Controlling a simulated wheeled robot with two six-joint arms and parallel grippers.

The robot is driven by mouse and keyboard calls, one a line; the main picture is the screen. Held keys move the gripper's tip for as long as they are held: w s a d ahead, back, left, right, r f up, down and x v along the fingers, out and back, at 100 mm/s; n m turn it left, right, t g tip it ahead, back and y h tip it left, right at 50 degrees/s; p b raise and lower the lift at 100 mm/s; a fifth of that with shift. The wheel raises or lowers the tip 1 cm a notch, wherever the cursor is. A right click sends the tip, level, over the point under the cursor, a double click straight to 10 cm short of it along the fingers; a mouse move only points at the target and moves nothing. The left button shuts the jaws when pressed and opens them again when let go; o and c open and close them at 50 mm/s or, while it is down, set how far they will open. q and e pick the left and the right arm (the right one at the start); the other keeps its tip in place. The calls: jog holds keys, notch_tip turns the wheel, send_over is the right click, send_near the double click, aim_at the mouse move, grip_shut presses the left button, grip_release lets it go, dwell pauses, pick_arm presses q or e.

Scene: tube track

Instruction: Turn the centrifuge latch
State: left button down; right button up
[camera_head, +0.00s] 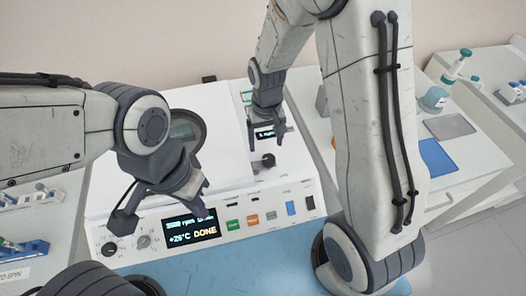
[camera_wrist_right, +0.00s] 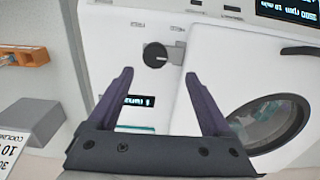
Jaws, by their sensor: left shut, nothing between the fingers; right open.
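The white centrifuge (camera_head: 215,170) stands in the middle of the head view, with its control panel facing me. Its display (camera_head: 190,229) shows "DONE". The latch, a round black knob (camera_head: 268,160) on a grey plate, is at the right of the lid front; it also shows in the right wrist view (camera_wrist_right: 155,54). My right gripper (camera_head: 266,143) is open and empty, pointing at the knob. In the wrist view the knob is just beyond and between the fingertips (camera_wrist_right: 158,74), seemingly untouched. My left gripper (camera_head: 202,210) is shut and empty, in front of the display.
The lid has a round window (camera_wrist_right: 268,123). Tube racks (camera_head: 30,200) stand at the left. A side bench at the right holds a blue mat (camera_head: 437,158), a grey plate (camera_head: 449,126) and a teal bottle (camera_head: 435,98). My right arm hides part of the bench.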

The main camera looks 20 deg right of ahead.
aim_at(269, 158)
jog(key=f, duration=0.4)
jog(key=d+f+p, duration=0.1)
jog(key=shift+s+f, duration=0.15)
jog(key=shift+f, duration=0.95)
